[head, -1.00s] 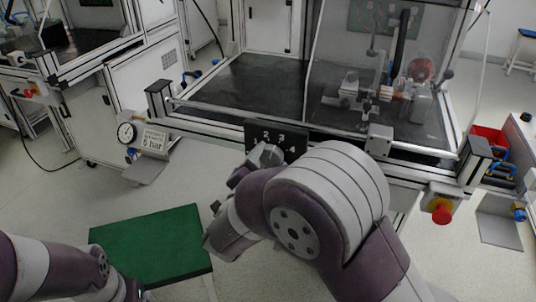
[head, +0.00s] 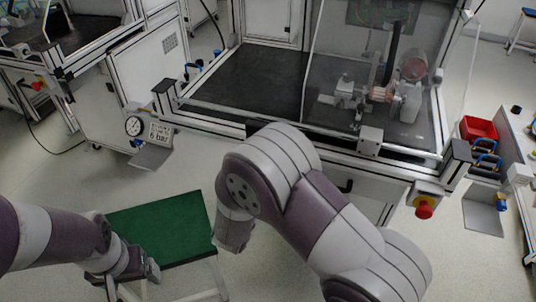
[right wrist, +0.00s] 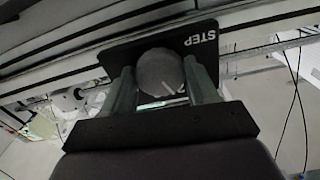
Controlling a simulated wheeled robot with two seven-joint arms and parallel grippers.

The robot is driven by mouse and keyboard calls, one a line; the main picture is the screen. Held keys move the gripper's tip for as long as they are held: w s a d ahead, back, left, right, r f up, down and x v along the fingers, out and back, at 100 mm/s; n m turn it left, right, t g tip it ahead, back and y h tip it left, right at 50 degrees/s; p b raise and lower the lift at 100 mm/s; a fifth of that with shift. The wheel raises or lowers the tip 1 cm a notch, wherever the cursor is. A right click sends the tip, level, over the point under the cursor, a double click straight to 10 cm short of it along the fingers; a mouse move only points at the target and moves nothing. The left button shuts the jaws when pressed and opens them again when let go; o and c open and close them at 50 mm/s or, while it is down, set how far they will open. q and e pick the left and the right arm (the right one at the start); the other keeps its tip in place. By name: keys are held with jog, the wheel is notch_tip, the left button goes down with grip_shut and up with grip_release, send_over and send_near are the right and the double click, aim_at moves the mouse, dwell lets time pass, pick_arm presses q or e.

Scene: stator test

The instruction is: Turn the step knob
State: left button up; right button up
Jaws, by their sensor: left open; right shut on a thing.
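The step knob (right wrist: 160,72) is a round grey knob with a white pointer line, on a black plate (right wrist: 201,38) lettered STEP. My right gripper (right wrist: 158,80) is shut on it, with one finger on each side of the knob. The lettering and the hand appear tilted relative to each other in the right wrist view. In the head view my right arm hides the knob, the right gripper and nearly all of the plate. My left gripper (head: 132,274) is open and empty at the lower left, in front of the green-topped stool.
The test bench (head: 245,82) has a dark worktop and clear guard. A red emergency button (head: 424,211) sits at its right front, a pressure gauge (head: 134,126) at its left. The green-topped stool (head: 165,225) stands below. A red bin (head: 478,129) is at right.

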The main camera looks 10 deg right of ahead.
jog(key=shift+f, duration=0.1)
dwell(0.3)
jog(key=o, duration=1.1)
jog(key=shift+c, duration=0.2)
jog(key=p+v, duration=0.1)
jog(key=v, duration=1.1)
jog(key=shift+s+a, duration=0.2)
jog(key=shift+s, duration=0.05)
